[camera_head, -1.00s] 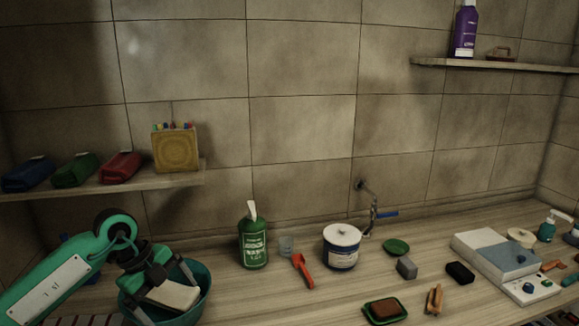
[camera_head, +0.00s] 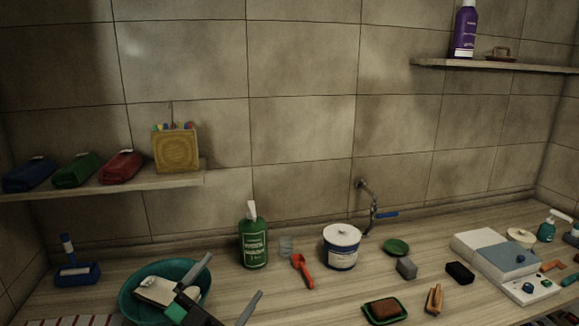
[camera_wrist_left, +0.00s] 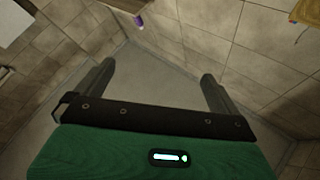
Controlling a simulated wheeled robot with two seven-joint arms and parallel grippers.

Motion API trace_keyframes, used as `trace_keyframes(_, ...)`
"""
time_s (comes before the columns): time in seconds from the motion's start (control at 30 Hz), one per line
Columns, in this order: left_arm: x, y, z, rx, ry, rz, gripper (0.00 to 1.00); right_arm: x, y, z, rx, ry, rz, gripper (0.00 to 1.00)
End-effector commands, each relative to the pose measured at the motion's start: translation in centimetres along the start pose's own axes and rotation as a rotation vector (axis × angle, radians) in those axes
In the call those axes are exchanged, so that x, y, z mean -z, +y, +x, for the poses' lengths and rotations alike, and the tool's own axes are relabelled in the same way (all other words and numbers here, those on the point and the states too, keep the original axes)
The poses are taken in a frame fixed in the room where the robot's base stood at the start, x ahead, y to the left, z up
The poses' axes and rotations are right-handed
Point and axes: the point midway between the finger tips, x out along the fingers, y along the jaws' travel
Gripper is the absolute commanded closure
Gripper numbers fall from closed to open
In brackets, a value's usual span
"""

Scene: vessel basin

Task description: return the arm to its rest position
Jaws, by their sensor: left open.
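My left gripper (camera_head: 228,289) is low in the head view, in front of the right part of the teal basin (camera_head: 196,268). Its two fingers are spread apart with nothing between them. In the left wrist view the gripper (camera_wrist_left: 155,80) is also open and empty, with tiled walls beyond it. A cream block (camera_head: 156,291), like a sponge or soap, lies in the basin, apart from the fingers. Most of my left arm is out of the head view. My right gripper is in neither view.
A green bottle (camera_head: 253,243), a red-orange tool (camera_head: 302,270) and a white-and-blue tub (camera_head: 341,250) stand right of the basin. A blue stand (camera_head: 78,274) is at the left. Open counter lies between basin and soap dish (camera_head: 400,301).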

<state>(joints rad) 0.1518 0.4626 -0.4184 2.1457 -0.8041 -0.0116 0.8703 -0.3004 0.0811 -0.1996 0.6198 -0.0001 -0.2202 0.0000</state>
Motion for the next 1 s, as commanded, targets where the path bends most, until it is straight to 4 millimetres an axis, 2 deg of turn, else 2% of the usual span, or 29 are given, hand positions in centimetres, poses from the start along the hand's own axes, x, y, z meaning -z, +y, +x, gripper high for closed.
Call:
trace_keyframes(0.13,-3.9,-1.7,-4.1,0.230,-0.241,-0.084,0.00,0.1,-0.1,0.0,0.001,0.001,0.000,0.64)
trace_keyframes(0.27,-7.7,-1.8,-9.2,0.367,-0.502,-0.149,0.00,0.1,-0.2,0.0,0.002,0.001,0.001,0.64)
trace_keyframes(0.37,-10.3,-0.8,-14.0,0.426,-0.727,-0.200,0.00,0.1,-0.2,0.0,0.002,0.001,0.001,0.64)
trace_keyframes(0.5,-12.8,2.2,-21.4,0.437,-1.056,-0.280,0.00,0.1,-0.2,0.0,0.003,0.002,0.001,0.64)
trace_keyframes(0.6,-13.3,4.9,-26.3,0.398,-1.265,-0.335,0.00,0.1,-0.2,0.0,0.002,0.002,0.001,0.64)
trace_keyframes(0.7,-13.0,7.3,-30.2,0.340,-1.429,-0.383,0.00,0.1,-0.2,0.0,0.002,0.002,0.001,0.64)
trace_keyframes(0.8,-12.3,9.5,-33.5,0.276,-1.561,-0.427,0.00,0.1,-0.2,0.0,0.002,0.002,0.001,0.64)
trace_keyframes(1.0,-10.0,13.2,-38.5,0.131,-1.766,-0.509,0.00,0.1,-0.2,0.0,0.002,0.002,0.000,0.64)
